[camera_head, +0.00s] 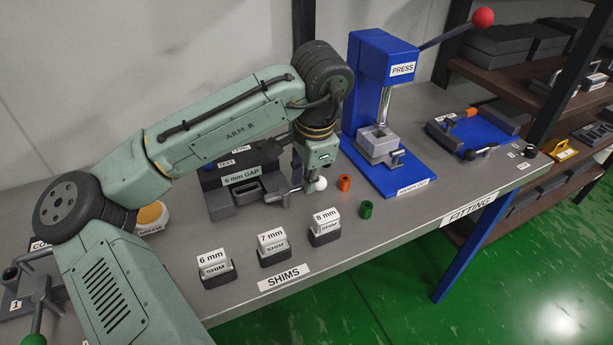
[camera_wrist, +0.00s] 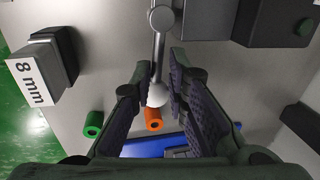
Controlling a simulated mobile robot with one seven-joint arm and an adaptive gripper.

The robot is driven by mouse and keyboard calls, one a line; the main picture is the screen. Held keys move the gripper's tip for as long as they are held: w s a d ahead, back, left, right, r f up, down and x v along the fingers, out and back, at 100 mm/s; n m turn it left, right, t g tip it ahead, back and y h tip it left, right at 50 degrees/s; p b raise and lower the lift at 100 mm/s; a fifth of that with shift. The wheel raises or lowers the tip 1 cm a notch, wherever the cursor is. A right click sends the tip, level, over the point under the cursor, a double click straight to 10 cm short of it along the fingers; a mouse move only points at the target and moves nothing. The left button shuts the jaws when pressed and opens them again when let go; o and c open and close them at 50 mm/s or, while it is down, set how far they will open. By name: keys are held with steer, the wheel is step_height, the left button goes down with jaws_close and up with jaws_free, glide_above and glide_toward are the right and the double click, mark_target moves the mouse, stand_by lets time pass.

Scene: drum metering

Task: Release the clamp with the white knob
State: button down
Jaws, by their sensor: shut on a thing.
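The clamp has a metal lever (camera_wrist: 158,55) that ends in a white ball knob (camera_wrist: 157,95). The knob also shows in the head view (camera_head: 320,184), at the right end of the dark fixture labelled "6 mm GAP" (camera_head: 241,177). My gripper (camera_wrist: 160,72) points down over the lever, with one finger on each side of the knob and lever. It is shut on the knob. In the head view my gripper (camera_head: 309,184) partly hides the lever.
An orange ring (camera_head: 345,183) and a green ring (camera_head: 366,209) lie close to the right. Shim blocks marked 6 mm (camera_head: 214,265), 7 mm (camera_head: 272,246) and 8 mm (camera_head: 325,227) stand in front. The blue press (camera_head: 378,75) stands behind to the right.

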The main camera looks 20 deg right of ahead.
steer(key=shift+w+d+r, duration=0.1)
steer(key=c, duration=1.7)
jaws_free()
step_height(320, 180, up, 12)
steer(key=s, duration=0.2)
steer(key=shift+s, duration=0.25)
steer(key=shift+f, duration=0.2)
